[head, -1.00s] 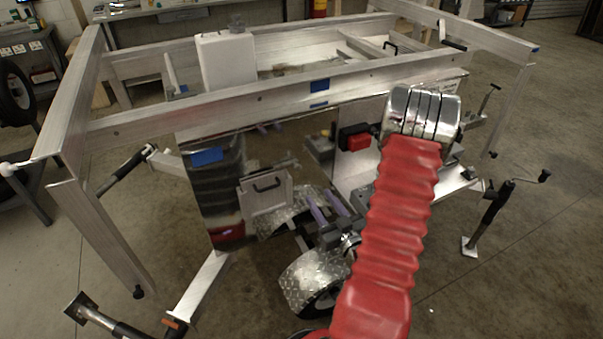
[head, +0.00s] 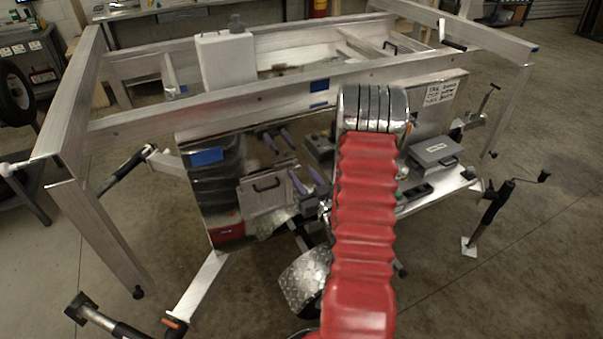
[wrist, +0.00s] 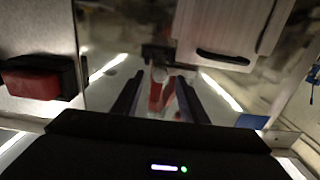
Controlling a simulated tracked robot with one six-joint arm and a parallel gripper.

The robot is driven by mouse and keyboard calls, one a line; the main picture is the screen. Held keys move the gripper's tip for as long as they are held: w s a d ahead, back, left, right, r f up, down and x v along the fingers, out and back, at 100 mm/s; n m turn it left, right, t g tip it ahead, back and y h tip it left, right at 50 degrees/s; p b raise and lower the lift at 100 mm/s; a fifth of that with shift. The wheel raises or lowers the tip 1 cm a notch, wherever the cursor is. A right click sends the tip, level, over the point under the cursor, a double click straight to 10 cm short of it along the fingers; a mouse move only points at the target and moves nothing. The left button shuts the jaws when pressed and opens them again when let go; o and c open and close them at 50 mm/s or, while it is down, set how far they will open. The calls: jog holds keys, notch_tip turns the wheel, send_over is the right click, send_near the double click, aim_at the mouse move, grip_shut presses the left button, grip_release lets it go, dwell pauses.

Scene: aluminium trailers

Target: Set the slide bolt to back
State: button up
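The slide bolt appears to be the dark fitting (wrist: 158,52) at upper centre in the wrist view, with a small pale knob below it. My gripper (head: 302,171) is in front of the polished panel, close to the bolt. Its two dark fingers are apart in the wrist view (wrist: 159,77), either side of the knob's line, with nothing visibly gripped. Contact with the knob cannot be told. The bolt's position along its travel is unclear.
The polished panel (head: 207,190) mirrors my fingers and arm. A red block (wrist: 35,80) on a dark mount sits left in the wrist view. A grey case (head: 435,152) rests on a shelf at right. The aluminium frame rail (head: 220,104) runs above.

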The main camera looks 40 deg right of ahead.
jog(key=shift+x, duration=0.8)
jog(key=shift+c, duration=0.3)
grip_shut()
